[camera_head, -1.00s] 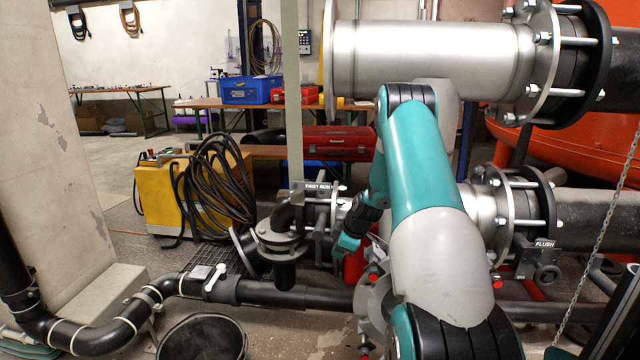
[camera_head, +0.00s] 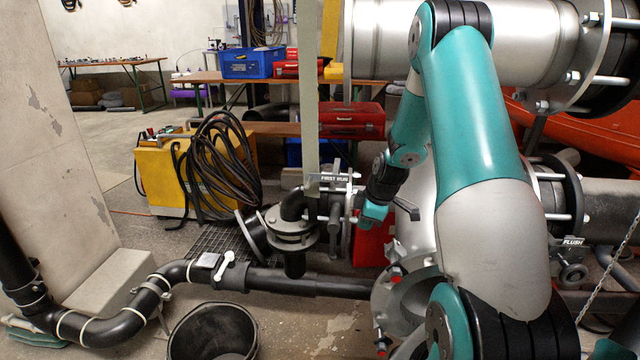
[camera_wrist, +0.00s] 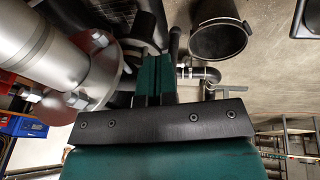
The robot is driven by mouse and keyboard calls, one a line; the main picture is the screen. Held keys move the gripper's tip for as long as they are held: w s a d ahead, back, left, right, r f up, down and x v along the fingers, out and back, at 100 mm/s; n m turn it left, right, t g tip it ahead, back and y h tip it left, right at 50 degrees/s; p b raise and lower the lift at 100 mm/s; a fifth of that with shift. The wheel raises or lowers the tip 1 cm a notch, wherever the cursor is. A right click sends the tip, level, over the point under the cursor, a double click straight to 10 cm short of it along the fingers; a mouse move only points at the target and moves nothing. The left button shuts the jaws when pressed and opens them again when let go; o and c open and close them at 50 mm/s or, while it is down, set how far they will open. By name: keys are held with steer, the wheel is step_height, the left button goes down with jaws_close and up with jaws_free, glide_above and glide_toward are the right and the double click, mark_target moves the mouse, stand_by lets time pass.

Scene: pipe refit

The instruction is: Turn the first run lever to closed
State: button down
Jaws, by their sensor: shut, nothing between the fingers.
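The FIRST RUN sign (camera_head: 335,178) hangs at a flanged valve on the black elbow pipe (camera_head: 293,205) in the head view. A dark bar (camera_head: 405,208) shows just right of my gripper; it may be the first run lever, but I cannot tell for sure. My gripper (camera_head: 372,213) is shut and empty, right of and a little below the sign. In the wrist view its teal fingers (camera_wrist: 155,78) are together. A dark rod (camera_wrist: 174,42) stands just beyond the fingertips, apparently close to them; contact cannot be told.
A bolted flange (camera_wrist: 90,75) is close on the left in the wrist view. A white lever (camera_head: 228,262) sits on the low black pipe. A black bucket (camera_head: 212,335) stands in front. The FLUSH sign (camera_head: 573,242) is at right. A yellow machine (camera_head: 160,185) stands behind.

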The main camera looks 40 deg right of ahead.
steer(key=p+v, duration=0.3)
steer(key=v, duration=1)
steer(key=w+a+r+y, duration=0.1)
steer(key=a+r, duration=0.1)
steer(key=a, duration=0.7)
steer(key=w+a+r+y+b, duration=0.1)
steer(key=a+r, duration=0.1)
steer(key=a, duration=0.7)
steer(key=shift+w+a+b, duration=0.2)
steer(key=shift+a+b, duration=0.1)
steer(key=shift+a, duration=0.1)
steer(key=shift+r, duration=0.1)
steer(key=s+a+r+g+y, duration=0.1)
steer(key=s+a+r, duration=0.15)
steer(key=a, duration=0.45)
steer(key=s+a+r+g, duration=0.1)
steer(key=s+a, duration=0.2)
steer(key=a, duration=0.3)
steer(key=s+a+r+g+y, duration=0.1)
steer(key=s+a+r+g, duration=0.15)
steer(key=s+a, duration=0.9)
step_height(320, 180, up, 21)
steer(key=s+d+p, duration=0.1)
steer(key=p, duration=2)
steer(key=shift+d+m+t, duration=0.25)
steer(key=shift+m+t, duration=0.05)
steer(key=shift+t, duration=0.15)
steer(key=shift+s+f, duration=0.1)
steer(key=shift+s, duration=0.05)
